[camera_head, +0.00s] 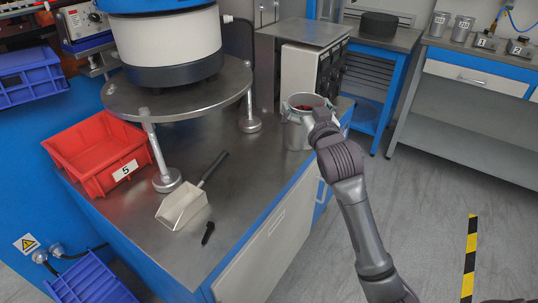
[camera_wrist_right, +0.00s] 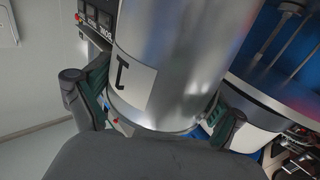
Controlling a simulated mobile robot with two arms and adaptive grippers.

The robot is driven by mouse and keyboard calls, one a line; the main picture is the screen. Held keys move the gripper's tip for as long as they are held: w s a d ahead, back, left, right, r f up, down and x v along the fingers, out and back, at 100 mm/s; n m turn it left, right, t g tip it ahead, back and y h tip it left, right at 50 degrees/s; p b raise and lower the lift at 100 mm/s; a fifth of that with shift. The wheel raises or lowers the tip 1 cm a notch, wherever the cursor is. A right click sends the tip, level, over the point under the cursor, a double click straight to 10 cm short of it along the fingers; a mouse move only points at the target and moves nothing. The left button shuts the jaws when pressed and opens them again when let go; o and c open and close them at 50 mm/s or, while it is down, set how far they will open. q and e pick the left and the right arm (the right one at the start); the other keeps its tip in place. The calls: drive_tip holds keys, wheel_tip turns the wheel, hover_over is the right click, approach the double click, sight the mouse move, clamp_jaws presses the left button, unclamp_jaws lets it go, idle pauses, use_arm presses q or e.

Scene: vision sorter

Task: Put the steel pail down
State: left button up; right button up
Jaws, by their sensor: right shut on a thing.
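The steel pail (camera_head: 296,133) is at the right edge of the steel-topped bench, in front of a grey control box; something red shows inside its mouth. My right gripper (camera_head: 318,117) reaches it from the right. In the right wrist view the pail (camera_wrist_right: 180,55) is tilted in the picture and bears a label with a "1". The right gripper's fingers (camera_wrist_right: 155,105) are shut around it, one on each side. I cannot tell whether the pail's base touches the bench top. My left gripper is not in view.
The bench top (camera_head: 240,190) has free room in its front middle. A scoop (camera_head: 182,205), a small black object (camera_head: 208,233) and a red bin (camera_head: 97,152) marked "5" lie on it. A round machine stand (camera_head: 180,97) takes up the back left.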

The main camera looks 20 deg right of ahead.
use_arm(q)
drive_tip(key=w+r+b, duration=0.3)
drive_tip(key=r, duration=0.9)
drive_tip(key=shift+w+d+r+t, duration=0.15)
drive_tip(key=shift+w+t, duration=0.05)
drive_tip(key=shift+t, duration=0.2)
use_arm(e)
drive_tip(key=w+a+f, duration=0.5)
drive_tip(key=a+f, duration=0.4)
drive_tip(key=f, duration=0.1)
drive_tip(key=shift+w+a, duration=0.25)
drive_tip(key=shift+a, duration=0.05)
drive_tip(key=o, duration=1.4)
drive_tip(key=shift+f, duration=0.3)
drive_tip(key=shift+o, duration=0.2)
drive_tip(key=shift+r, duration=0.1)
use_arm(q)
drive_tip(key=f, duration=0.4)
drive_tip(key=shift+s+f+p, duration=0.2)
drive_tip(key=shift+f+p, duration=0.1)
drive_tip(key=shift+p, duration=0.1)
use_arm(e)
drive_tip(key=s+a, duration=0.1)
drive_tip(key=s, duration=1.1)
drive_tip(key=shift+a, duration=0.25)
